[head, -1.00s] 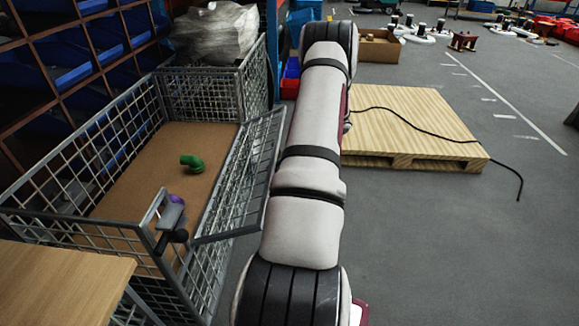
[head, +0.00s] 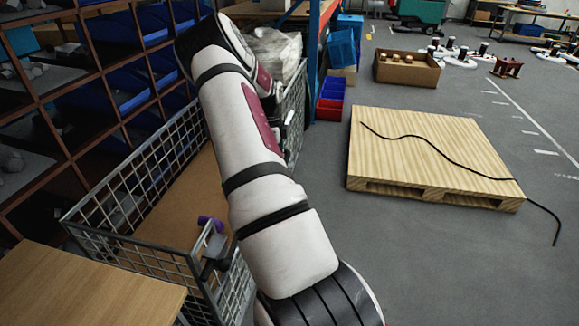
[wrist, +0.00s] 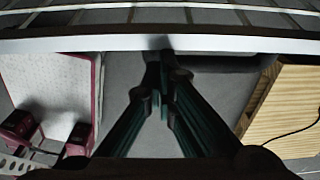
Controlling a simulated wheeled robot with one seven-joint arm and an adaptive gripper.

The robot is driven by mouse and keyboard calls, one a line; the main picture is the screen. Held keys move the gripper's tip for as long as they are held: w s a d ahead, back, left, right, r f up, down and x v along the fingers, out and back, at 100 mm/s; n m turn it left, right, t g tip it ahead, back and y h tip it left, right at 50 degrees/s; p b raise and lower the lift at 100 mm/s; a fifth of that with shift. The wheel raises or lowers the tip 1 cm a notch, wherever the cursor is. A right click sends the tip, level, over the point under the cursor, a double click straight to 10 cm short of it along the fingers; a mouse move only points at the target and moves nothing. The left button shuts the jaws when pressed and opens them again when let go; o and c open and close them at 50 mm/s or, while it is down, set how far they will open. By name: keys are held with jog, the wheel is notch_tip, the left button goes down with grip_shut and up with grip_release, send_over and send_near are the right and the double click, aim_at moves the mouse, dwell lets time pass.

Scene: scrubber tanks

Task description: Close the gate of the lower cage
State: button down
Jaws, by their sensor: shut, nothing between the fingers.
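The wire cage (head: 128,262) stands at the left in the head view, with a brown floor and a purple piece (head: 210,223) in it. A grey latch-like part (head: 214,266) shows at its near right corner. My arm covers most of the cage's right side, so the gate's position cannot be told there. In the wrist view, my gripper (wrist: 165,85) is shut and empty. Its tips are at the lower edge of a long pale metal bar (wrist: 80,44) with wire mesh above it, probably the gate. Contact cannot be told. The head view hides my gripper.
A wooden pallet (head: 430,150) with a black cable lies right of my arm. Red and blue bins (head: 330,108) stand behind. Shelves (head: 90,105) line the left and a wooden table (head: 80,290) fills the near left corner. Grey floor is clear at the near right.

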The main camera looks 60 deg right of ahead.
jog(key=w+a+r+g+b, duration=0.1)
jog(key=w+a+b, duration=0.1)
jog(key=w, duration=0.6)
jog(key=shift+w+a+r+g+h+b, duration=0.2)
jog(key=shift+a+r+g+h+b, duration=0.1)
jog(key=shift+b, duration=0.2)
jog(key=shift+w, duration=0.1)
jog(key=s, duration=0.2)
jog(key=s+d, duration=0.1)
jog(key=s, duration=0.1)
jog(key=shift+s+d, duration=0.15)
jog(key=shift+d, duration=0.05)
jog(key=p+v, duration=0.1)
jog(key=v, duration=0.8)
jog(key=shift+w+r, duration=0.25)
jog(key=shift+r, duration=0.05)
jog(key=shift+a, duration=0.1)
